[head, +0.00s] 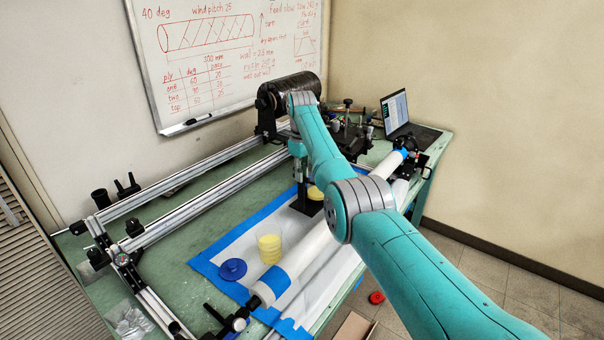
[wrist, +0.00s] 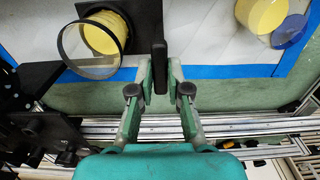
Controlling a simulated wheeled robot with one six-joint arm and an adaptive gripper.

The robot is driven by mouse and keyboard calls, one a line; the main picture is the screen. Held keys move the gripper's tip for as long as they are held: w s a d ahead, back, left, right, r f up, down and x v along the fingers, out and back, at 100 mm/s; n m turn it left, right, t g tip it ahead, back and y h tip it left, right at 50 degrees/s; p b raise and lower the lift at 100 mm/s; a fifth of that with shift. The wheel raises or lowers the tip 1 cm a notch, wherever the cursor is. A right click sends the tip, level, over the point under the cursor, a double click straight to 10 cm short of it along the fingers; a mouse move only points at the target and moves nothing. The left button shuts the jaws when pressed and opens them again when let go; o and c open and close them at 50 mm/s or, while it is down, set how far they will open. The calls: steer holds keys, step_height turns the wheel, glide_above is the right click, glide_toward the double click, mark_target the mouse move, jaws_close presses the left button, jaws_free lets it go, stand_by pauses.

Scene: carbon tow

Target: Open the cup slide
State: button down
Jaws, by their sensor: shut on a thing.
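My gripper (wrist: 161,76) is shut on an upright-looking black bar (wrist: 160,52), which seems to be the handle of the cup slide; one finger lies on each side of it. To its left in the wrist view is a black holder (wrist: 145,15) with a yellow cup-like piece (wrist: 101,32). A clear round ring with a dark rim (wrist: 92,71) stands over the front of that piece. In the head view my gripper (head: 299,172) points down at the black holder (head: 304,206), and the yellow piece (head: 315,193) shows beside it. The fingertips are mostly hidden there by my arm.
A long white tube (head: 305,255) lies along the front. Aluminium rails (head: 200,170) and a dark cylinder (head: 290,88) are behind. A laptop (head: 410,125) is at back right.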

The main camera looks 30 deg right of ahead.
steer(key=shift+s+a, duration=0.1)
steer(key=shift+a, duration=0.2)
steer(key=c, duration=1.1)
jaws_free()
steer(key=shift+r, duration=0.1)
step_height(320, 180, up, 12)
steer(key=shift+f, duration=0.1)
